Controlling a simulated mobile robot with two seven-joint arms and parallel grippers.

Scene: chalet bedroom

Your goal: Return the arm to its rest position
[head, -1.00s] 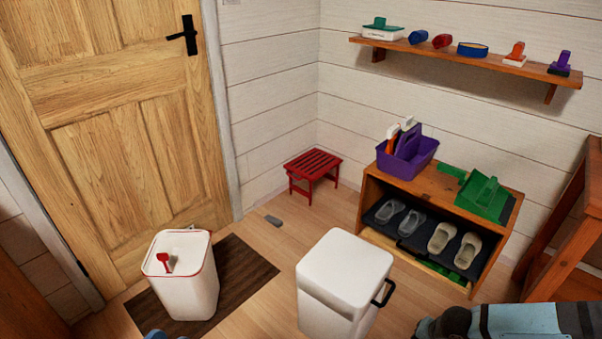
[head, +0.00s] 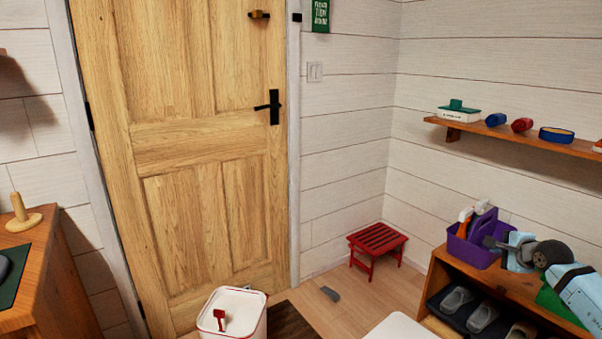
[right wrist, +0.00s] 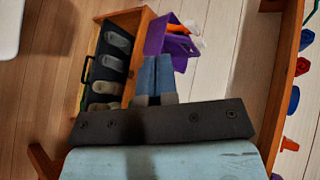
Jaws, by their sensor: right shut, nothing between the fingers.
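My right gripper (head: 489,242) shows at the right of the head view, its arm coming in from the right edge. It is shut and empty, in front of the purple caddy (head: 470,250) and above the shoe cabinet (head: 510,284). In the right wrist view, the shut blue fingers (right wrist: 157,62) point toward the purple caddy (right wrist: 157,38), with nothing between them. I cannot tell whether they touch it. My left gripper is not in view.
A wooden wall shelf (head: 560,146) holds several small items at the upper right. A red stool (head: 377,240) stands in the corner. A white bin (head: 232,313) stands before the door (head: 200,170). A wooden cabinet (head: 45,285) is at the left.

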